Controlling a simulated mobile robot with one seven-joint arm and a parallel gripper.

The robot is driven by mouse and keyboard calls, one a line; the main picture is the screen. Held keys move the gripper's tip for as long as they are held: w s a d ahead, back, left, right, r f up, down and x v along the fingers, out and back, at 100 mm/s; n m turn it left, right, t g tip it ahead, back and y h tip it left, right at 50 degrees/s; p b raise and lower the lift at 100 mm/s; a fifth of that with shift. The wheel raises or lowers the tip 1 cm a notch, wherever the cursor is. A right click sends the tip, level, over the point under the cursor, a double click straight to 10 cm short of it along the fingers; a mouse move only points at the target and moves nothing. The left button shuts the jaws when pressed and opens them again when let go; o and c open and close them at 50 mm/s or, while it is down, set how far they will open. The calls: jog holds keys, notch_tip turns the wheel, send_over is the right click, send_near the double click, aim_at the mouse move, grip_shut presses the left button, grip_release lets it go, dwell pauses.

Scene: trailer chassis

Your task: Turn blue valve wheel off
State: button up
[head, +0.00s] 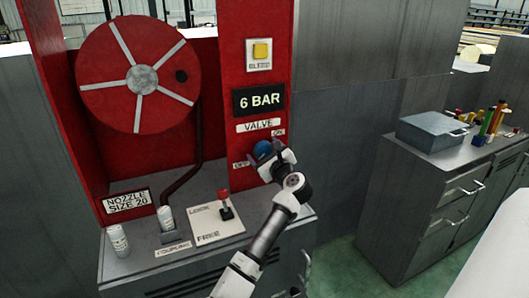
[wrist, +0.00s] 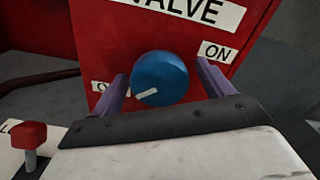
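The blue valve wheel (wrist: 163,72) sits on the red panel below the VALVE label (wrist: 195,10). A white mark on the wheel points to the lower left, towards the partly hidden OFF label (wrist: 97,87). The ON label (wrist: 216,51) is at its upper right. In the head view the wheel (head: 262,149) is partly hidden by my gripper (head: 267,157). In the wrist view my gripper's purple fingers (wrist: 162,68) stand on either side of the wheel. Small gaps show between fingers and wheel, so the gripper looks open.
A lever with a red knob (head: 223,194) stands on the LOCK/FREE plate left of my arm; the knob also shows in the wrist view (wrist: 32,134). A red hose reel (head: 110,90) is at left, a grey cabinet (head: 405,190) at right.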

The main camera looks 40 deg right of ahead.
jog(key=b+v, duration=0.4)
jog(key=v, duration=0.9)
jog(key=shift+s+b, duration=0.3)
jog(key=shift+s, duration=0.1)
